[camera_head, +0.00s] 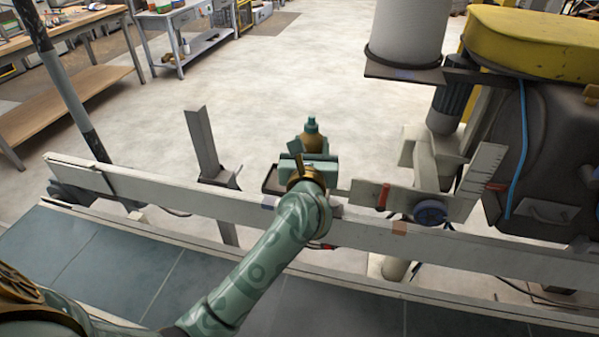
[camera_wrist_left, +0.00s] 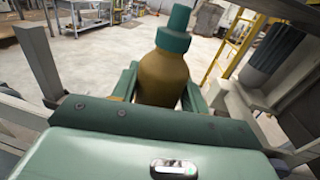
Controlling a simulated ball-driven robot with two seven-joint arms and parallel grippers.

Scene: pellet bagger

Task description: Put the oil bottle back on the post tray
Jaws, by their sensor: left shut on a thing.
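The oil bottle (camera_head: 312,140) is amber with a teal cap and stands upright between the fingers of my left gripper (camera_head: 310,157). In the left wrist view the bottle (camera_wrist_left: 162,75) sits between the two green fingers of the gripper (camera_wrist_left: 160,90), which is shut on it. A small dark tray (camera_head: 269,180), which looks like the post tray, shows its left edge just left of the gripper. The gripper and wrist hide the rest of it. I cannot tell whether the bottle touches the tray. My right gripper is not in view.
A long pale rail (camera_head: 140,188) crosses below the gripper. An upright metal post (camera_head: 201,145) stands to the left. A bracket with a blue knob (camera_head: 430,212) and a bulky machine (camera_head: 550,140) are on the right.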

